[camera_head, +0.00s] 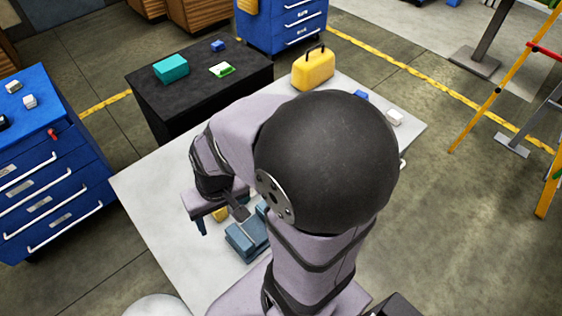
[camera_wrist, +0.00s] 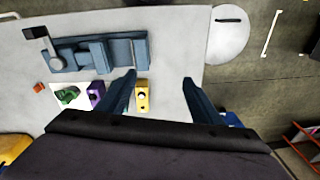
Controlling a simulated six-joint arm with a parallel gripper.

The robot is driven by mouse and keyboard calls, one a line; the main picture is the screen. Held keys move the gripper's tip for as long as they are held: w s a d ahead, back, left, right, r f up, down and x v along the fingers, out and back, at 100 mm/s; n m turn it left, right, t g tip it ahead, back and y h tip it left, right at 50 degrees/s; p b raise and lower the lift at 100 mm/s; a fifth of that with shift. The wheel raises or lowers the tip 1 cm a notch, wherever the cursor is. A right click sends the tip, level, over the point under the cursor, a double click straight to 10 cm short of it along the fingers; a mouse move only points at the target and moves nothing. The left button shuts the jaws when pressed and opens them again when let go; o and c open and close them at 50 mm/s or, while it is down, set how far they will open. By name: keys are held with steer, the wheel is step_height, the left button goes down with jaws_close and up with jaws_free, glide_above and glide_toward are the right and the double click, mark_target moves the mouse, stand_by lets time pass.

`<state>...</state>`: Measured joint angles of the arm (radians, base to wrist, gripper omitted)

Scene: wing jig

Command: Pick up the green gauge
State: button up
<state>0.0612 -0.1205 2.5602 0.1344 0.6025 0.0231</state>
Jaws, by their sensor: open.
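The green gauge (camera_wrist: 68,95) appears as a small green piece on a white patch at the left of the wrist view, beside a purple piece (camera_wrist: 96,92). The gauge is left of both fingers. A yellow piece (camera_wrist: 142,97) stands close to the left finger, on its inner side. In the head view my arm hides most of this area, and I cannot make out the gauge there.
A blue-grey jig (camera_wrist: 95,54) lies just beyond the pieces and also shows in the head view (camera_head: 243,240). A small red block (camera_wrist: 38,87) is at the left. A yellow case (camera_head: 313,70) stands at the white table's far end. Bare tabletop (camera_wrist: 175,45) lies right of the jig.

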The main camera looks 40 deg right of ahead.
steer(key=w+d+f+m+h+b, duration=0.1)
steer(key=w+d+f+m+b, duration=0.4)
steer(key=d, duration=0.5)
steer(key=w+d+f+m+h+b, duration=0.2)
steer(key=w+d+f+m+b, duration=0.3)
steer(key=d, duration=0.6)
steer(key=w+d+f+m+g+h+b, duration=0.1)
steer(key=w+d+f+m+b, duration=0.4)
steer(key=d, duration=0.6)
steer(key=shift+w+d+f+m+h+b, duration=0.2)
steer(key=shift+w+f+h+b, duration=0.15)
steer(key=shift+w+f+b, duration=0.45)
steer(key=shift+w+d+f+m+h+b, duration=0.1)
steer(key=shift+w+f+m+h+b, duration=0.2)
steer(key=shift+w+f+b, duration=0.5)
steer(key=shift+s+p+x, duration=0.2)
steer(key=shift+p+x, duration=0.2)
steer(key=shift+x, duration=0.55)
steer(key=shift+s+p+x, duration=0.2)
steer(key=shift+p+x, duration=0.25)
steer(key=shift+x, duration=0.45)
steer(key=shift+s+p+x, duration=0.2)
steer(key=shift+p+x, duration=0.2)
steer(key=shift+x, duration=0.55)
steer(key=shift+d+f, duration=0.2)
steer(key=shift+f, duration=0.5)
steer(key=shift+w+r, duration=0.1)
jaws_close()
